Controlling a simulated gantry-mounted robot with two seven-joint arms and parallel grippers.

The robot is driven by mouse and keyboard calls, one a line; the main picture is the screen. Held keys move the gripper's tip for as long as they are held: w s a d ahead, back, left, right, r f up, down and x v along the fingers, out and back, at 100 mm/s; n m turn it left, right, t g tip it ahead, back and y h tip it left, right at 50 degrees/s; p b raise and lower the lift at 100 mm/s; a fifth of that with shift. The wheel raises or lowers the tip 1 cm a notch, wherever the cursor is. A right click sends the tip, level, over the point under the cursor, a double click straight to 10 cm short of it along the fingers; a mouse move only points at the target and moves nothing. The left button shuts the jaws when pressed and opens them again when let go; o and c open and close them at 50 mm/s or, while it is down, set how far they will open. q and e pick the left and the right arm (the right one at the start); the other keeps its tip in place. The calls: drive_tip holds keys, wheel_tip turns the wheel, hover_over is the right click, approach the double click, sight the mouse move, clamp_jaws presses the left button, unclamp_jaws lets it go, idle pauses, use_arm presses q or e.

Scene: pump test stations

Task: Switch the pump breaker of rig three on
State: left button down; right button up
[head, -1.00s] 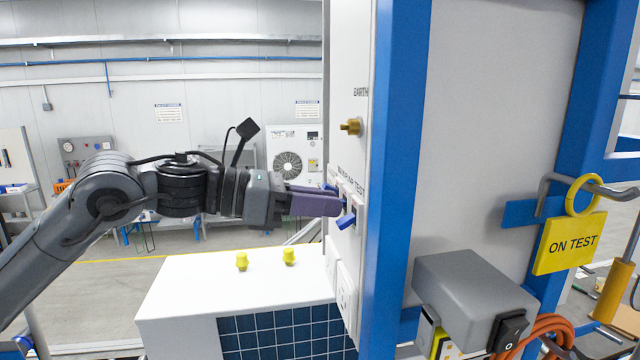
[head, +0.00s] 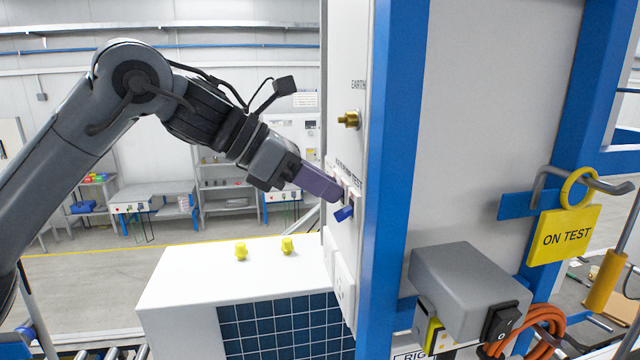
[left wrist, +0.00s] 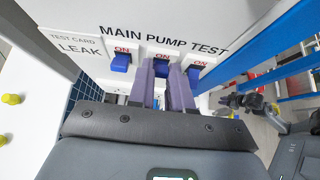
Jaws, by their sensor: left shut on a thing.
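The breaker panel (head: 341,240) of the rig stands nearly edge-on in the head view. In the left wrist view it carries a row of three blue-levered breakers under the words MAIN, PUMP and TEST, with red ON marks. My left gripper (head: 336,196), with purple fingers, slants down to the panel. In the left wrist view the fingers (left wrist: 162,85) are shut on the middle lever, the pump breaker (left wrist: 162,68). The main breaker lever (left wrist: 121,62) is to its left and the test breaker lever (left wrist: 194,74) to its right. The fingers partly hide the pump lever.
A brass earth stud (head: 349,120) juts from the panel above the breakers. A white unit with yellow caps (head: 240,250) stands below my arm. A blue post (head: 395,180) edges the panel. A yellow ON TEST tag (head: 565,238) hangs at right. A rig label below is cut off.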

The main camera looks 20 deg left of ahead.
use_arm(q)
drive_tip(key=c, duration=1)
unclamp_jaws()
drive_tip(key=shift+c, duration=0.2)
drive_tip(key=v, duration=1)
drive_tip(key=shift+s+a+r, duration=0.2)
drive_tip(key=shift+s, duration=0.05)
